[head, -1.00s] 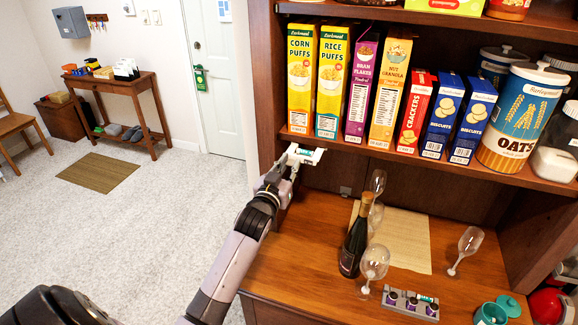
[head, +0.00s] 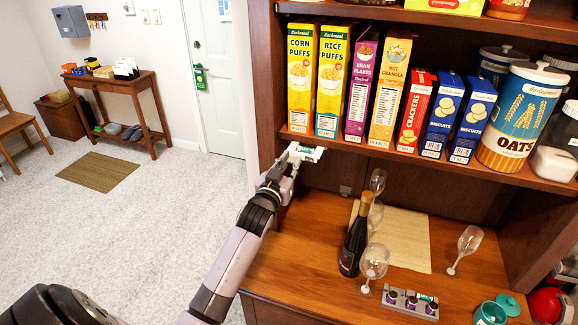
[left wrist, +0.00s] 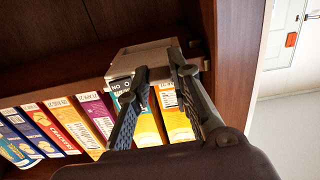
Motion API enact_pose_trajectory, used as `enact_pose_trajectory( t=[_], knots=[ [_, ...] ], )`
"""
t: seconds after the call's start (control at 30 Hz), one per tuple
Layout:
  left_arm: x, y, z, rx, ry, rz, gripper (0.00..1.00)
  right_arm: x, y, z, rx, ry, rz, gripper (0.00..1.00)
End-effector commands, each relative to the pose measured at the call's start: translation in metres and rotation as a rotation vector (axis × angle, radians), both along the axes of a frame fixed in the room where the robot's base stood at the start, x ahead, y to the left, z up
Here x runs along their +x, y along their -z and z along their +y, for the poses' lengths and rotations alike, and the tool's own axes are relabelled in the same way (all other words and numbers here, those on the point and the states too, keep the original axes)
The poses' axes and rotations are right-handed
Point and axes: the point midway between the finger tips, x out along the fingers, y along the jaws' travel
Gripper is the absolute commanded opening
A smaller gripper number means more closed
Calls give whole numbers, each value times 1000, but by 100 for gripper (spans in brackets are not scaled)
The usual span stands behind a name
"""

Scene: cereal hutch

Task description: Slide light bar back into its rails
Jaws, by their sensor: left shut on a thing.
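The light bar (head: 310,154) is a short pale unit with a teal part, at the lower left front of the cereal shelf (head: 345,147). My left gripper (head: 293,160) is shut on it, reaching up from below. In the left wrist view the light bar (left wrist: 143,59) is a grey-white box with a small dark label, beside the dark side wall. My left gripper's fingers (left wrist: 160,76) close at its near edge. The rails cannot be made out, so I cannot tell whether the bar touches them. My right gripper is not in view.
Cereal boxes (head: 331,82) and an oats canister (head: 522,117) stand on the shelf. Below, a dark bottle (head: 353,246), several glasses (head: 374,262) and a grey holder (head: 410,303) stand on the counter (head: 300,262). The hutch's left side panel (head: 264,90) is close to my gripper.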

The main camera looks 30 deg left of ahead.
Motion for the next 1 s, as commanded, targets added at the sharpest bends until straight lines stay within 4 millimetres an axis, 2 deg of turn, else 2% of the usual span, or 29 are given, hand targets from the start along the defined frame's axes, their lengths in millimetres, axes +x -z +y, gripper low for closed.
enact_pose_trajectory(
  t=[1.0],
  knots=[
    [50,0,12,1,0,-2,0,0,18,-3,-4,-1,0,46]
  ],
)
